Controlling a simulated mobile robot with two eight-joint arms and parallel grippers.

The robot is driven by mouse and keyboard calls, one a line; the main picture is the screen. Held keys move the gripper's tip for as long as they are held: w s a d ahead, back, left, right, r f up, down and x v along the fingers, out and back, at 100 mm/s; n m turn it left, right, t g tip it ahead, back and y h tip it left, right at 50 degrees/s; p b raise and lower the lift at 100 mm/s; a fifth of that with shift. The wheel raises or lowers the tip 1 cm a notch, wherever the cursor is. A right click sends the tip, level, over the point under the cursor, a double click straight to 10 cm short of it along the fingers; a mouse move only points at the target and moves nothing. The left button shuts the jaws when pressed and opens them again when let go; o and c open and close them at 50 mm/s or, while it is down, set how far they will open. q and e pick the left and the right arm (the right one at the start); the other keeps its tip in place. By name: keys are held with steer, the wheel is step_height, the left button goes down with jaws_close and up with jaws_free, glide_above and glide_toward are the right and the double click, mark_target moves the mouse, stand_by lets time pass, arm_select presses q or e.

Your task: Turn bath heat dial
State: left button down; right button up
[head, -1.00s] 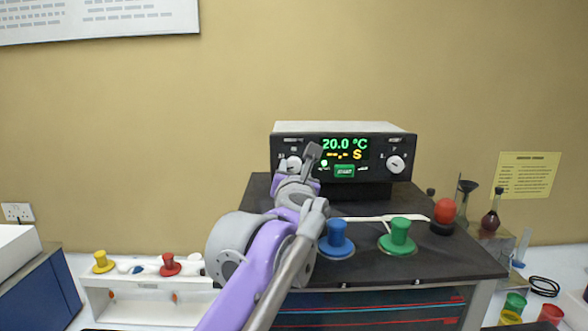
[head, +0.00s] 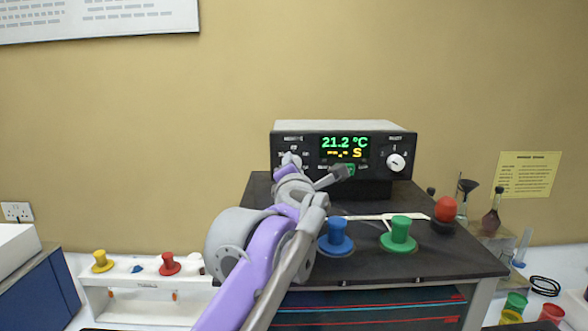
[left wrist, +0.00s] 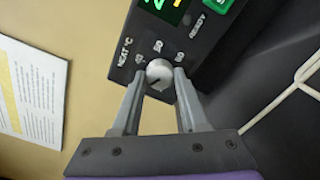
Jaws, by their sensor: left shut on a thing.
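The bath's black control box (head: 300,141) stands at the back of the dark bench top. Its display (head: 344,147) reads 21.2 °C in green, with yellow dashes and an S below. The heat dial is a small silver knob at the left of the panel. In the left wrist view the heat dial (left wrist: 159,73) sits between the two fingertips, with a dark mark on its face. My left gripper (left wrist: 160,80) is shut on it. In the head view my left gripper (head: 293,165) and wrist largely cover the dial. My right gripper is not in view.
A second white knob (head: 396,163) is at the panel's right. Blue (head: 335,237) and green (head: 398,234) knobbed lids stand on the bench top in front, with a red-topped piece (head: 445,211) to their right. Glassware stands further right.

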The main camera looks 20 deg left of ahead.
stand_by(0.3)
arm_select(q)
steer(key=shift+c, duration=2.2)
jaws_free()
steer(key=b+v, duration=0.1)
steer(key=v, duration=1)
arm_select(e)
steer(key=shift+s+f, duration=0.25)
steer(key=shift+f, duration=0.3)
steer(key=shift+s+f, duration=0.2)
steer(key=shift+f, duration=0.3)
arm_select(q)
steer(key=shift+w, duration=0.1)
